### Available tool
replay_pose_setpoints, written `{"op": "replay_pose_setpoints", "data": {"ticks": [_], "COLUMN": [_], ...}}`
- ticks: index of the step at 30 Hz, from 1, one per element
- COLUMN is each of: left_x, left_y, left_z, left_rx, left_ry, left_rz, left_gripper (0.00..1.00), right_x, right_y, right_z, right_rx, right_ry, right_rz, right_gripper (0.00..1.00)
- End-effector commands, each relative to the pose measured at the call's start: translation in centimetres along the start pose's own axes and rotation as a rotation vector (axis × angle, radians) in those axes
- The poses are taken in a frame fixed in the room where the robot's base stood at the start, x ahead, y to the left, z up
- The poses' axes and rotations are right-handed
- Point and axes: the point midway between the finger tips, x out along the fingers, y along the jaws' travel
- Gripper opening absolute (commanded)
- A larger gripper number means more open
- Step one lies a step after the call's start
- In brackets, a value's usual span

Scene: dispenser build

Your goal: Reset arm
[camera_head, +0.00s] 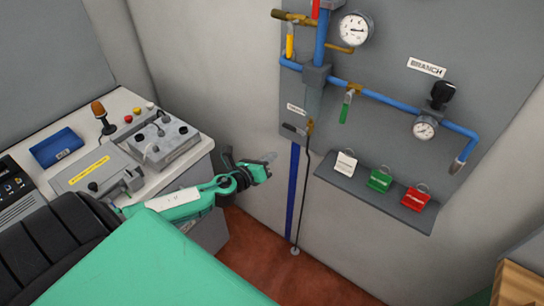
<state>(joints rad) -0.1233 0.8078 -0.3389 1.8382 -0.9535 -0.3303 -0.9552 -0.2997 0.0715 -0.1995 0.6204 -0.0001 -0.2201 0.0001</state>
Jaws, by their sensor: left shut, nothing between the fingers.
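My left gripper (270,158) is at the end of the green arm that comes in from the left. It is shut with nothing between its fingers. It is in the air, left of the blue upright pipe on the wall and just past the right edge of the control desk. It looks apart from both. My right gripper is out of view.
The control desk (198,152) at the left holds a blue tray (56,147), an orange-topped lever (100,112) and a grey control box (163,140). A grey wall panel (400,130) carries blue pipes, gauges and valves. A shelf (337,180) holds white, green and red padlocks.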

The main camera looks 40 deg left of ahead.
Motion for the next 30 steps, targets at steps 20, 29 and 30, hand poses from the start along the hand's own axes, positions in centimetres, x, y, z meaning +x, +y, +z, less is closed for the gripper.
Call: {"op": "replay_pose_setpoints", "data": {"ticks": [20, 29, 30], "left_x": [0.0, -4.2, -5.2], "left_y": [4.0, 15.3, 16.4], "left_z": [-3.9, -19.3, -21.5], "left_rx": [-0.162, -0.752, -0.83], "left_ry": [0.044, 0.126, 0.128], "left_rz": [0.099, 0.467, 0.52], "left_gripper": [0.0, 0.0, 0.0], "right_x": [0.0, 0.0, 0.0], "right_y": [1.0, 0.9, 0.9], "right_z": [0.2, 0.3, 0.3], "right_rx": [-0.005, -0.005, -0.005], "right_ry": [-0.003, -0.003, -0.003], "right_rz": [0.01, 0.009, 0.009], "right_gripper": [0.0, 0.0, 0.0]}}
